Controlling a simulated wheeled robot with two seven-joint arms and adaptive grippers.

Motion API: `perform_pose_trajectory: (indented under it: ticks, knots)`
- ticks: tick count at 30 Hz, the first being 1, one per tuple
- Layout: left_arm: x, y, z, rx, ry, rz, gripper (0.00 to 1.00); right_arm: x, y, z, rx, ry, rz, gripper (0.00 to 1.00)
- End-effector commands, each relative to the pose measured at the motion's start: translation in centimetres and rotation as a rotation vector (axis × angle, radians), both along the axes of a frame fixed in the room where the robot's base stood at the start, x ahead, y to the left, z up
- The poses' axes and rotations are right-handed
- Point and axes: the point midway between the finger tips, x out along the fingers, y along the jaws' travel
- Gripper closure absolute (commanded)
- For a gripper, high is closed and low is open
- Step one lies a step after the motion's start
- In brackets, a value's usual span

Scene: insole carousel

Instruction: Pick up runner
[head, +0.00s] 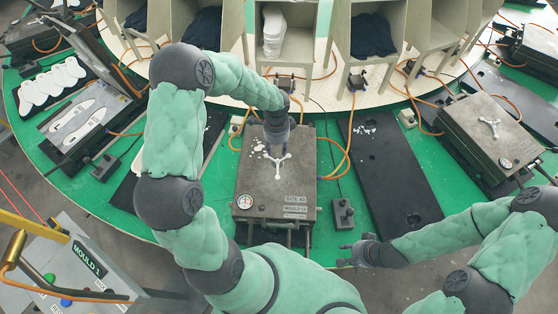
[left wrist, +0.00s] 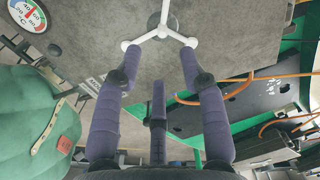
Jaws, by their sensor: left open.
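The runner is a white three-armed piece (head: 277,170) on top of the closed grey mould (head: 262,190) in the middle of the head view. It also shows at the top of the left wrist view (left wrist: 160,33), with rounded ends on its arms. My left gripper (head: 277,147) points down just over the runner and hides part of it. In the left wrist view its purple fingers (left wrist: 160,75) are spread, with nothing between them; I cannot tell whether the tips touch the runner. My right gripper (head: 348,254) is low, right of the mould, too small to judge.
Another mould with a white runner (head: 490,122) stands at the right. An open mould with white insoles (head: 80,115) is at the left. Orange hoses (head: 345,150) and a small control box (head: 342,213) lie beside the middle mould. White scraps (head: 258,146) lie on its lid.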

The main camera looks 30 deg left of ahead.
Motion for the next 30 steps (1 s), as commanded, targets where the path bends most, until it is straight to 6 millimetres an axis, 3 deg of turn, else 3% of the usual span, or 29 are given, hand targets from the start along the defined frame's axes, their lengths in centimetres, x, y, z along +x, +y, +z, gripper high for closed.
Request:
perform_pose_trajectory:
  ticks: [3, 11, 20, 28, 30]
  knots:
    - [0.0, 0.0, -2.0, 0.0, 0.002, 0.0, 0.59, 0.0, 0.0, -0.2, 0.0, -0.001, 0.0, 0.6]
    - [0.1, 0.0, -3.7, 0.0, 0.001, 0.0, 0.59, 0.1, 0.0, -0.3, 0.0, -0.001, 0.0, 0.6]
    - [0.2, -0.1, -7.6, 0.0, 0.002, 0.001, 0.59, 0.1, 0.0, -0.5, 0.0, -0.001, 0.0, 0.6]
    - [0.3, -0.1, -8.1, 0.0, -0.001, 0.0, 0.59, 0.1, 0.0, -0.4, 0.0, -0.001, 0.0, 0.6]
    - [0.3, -0.1, -8.1, 0.0, -0.001, 0.0, 0.74, 0.1, 0.0, -0.4, 0.0, -0.001, 0.0, 0.6]
